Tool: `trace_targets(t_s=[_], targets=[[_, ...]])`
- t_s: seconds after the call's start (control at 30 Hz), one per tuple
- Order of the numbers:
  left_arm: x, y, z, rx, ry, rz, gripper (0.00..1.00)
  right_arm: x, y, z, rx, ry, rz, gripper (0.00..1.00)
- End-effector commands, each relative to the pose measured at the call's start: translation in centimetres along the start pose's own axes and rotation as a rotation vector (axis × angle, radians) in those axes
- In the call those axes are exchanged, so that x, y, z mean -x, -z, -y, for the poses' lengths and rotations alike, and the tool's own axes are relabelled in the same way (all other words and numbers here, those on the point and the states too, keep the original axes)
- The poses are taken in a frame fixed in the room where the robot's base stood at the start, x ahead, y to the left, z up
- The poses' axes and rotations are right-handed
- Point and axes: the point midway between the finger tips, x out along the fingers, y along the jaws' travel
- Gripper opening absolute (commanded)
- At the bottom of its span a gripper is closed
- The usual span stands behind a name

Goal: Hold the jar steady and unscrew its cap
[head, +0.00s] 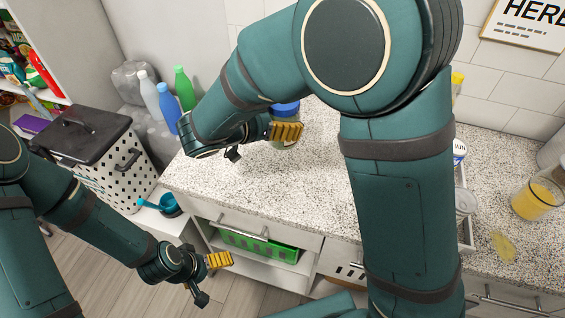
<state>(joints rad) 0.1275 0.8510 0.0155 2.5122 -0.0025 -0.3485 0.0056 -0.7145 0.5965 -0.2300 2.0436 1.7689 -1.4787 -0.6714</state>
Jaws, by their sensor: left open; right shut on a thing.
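The jar (284,143) stands on the speckled counter, upright. Its blue cap (286,107) is on top, partly hidden by my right arm. My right gripper (268,138) is at the jar's body, below the cap, and is shut on it; a yellow-padded finger covers much of the jar's front. My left gripper (211,279) is open and empty, low in front of the counter, to the left of and well below the jar.
The counter (300,185) is clear in front of the jar. A drawer front (245,222) and a green basket (260,244) are below it. Several bottles (168,105) and a dotted bin (112,172) stand left. A glass jar (536,199) stands at the right.

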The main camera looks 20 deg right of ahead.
Motion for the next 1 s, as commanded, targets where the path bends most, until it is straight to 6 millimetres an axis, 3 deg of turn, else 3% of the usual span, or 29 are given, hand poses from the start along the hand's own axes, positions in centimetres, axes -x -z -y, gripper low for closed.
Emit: trace_targets(t_s=[0.3,0.7,1.0], targets=[[-1.7,0.1,0.6,-0.002,0.000,-0.007,0.97,-1.8,-4.7,-0.1,0.002,-0.007,-0.002,0.00],[-3.1,0.3,1.1,-0.003,0.001,-0.015,0.97,-3.3,-8.7,-0.1,0.000,-0.005,-0.001,0.00],[-3.1,0.4,1.2,-0.003,0.001,-0.017,0.97,-3.5,-9.1,0.0,-0.003,-0.004,-0.001,0.00]])
